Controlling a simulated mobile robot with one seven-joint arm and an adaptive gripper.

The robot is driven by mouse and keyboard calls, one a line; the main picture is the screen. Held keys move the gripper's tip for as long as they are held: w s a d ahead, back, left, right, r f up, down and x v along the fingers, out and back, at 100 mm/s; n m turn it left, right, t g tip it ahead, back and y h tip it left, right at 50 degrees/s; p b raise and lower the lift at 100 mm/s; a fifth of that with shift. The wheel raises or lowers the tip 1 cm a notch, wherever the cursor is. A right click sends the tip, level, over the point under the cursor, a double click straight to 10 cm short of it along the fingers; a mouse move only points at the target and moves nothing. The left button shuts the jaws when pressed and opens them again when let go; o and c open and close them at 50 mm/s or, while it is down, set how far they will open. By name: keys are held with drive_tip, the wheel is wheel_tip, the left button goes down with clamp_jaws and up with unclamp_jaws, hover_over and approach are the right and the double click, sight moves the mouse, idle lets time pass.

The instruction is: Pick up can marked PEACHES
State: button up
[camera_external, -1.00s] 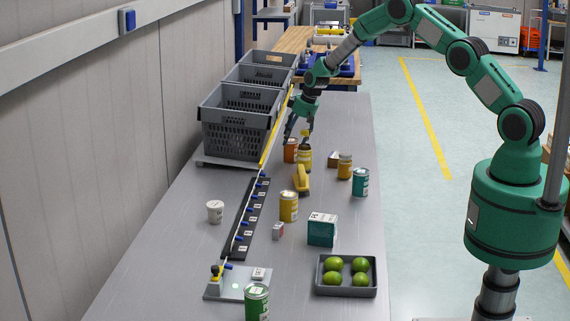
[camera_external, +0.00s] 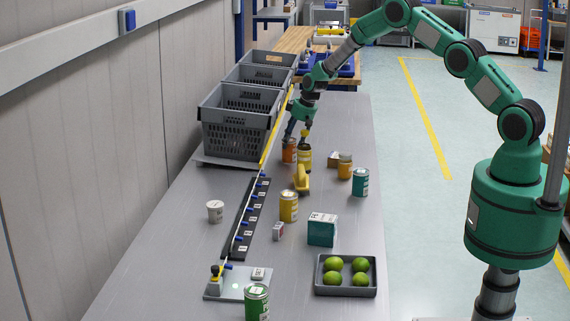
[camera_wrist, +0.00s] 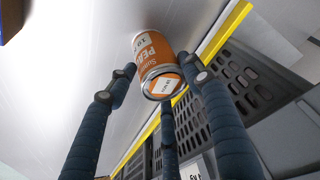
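The orange can (camera_wrist: 153,52) shows an orange and white label, partly readable as "PEA", in the wrist view. It also stands on the table in the external view (camera_external: 289,151), beside a yellow can (camera_external: 304,158). My gripper (camera_external: 297,134) is just above these cans. In the wrist view my gripper (camera_wrist: 160,75) has its three dark fingers spread open, with the orange can between and beyond the fingertips. I see no clear contact. The rest of the label is turned out of view.
Grey crates (camera_external: 238,135) stand along the left, near a yellow strip (camera_external: 275,130). A yellow object (camera_external: 301,180), an orange-yellow can (camera_external: 345,167), a teal can (camera_external: 360,182) and a small box (camera_external: 333,159) are close by. A tray (camera_external: 347,290) holds limes at the front.

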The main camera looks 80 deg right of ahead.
drive_tip(key=c, duration=0.6)
drive_tip(key=shift+r, duration=5.05)
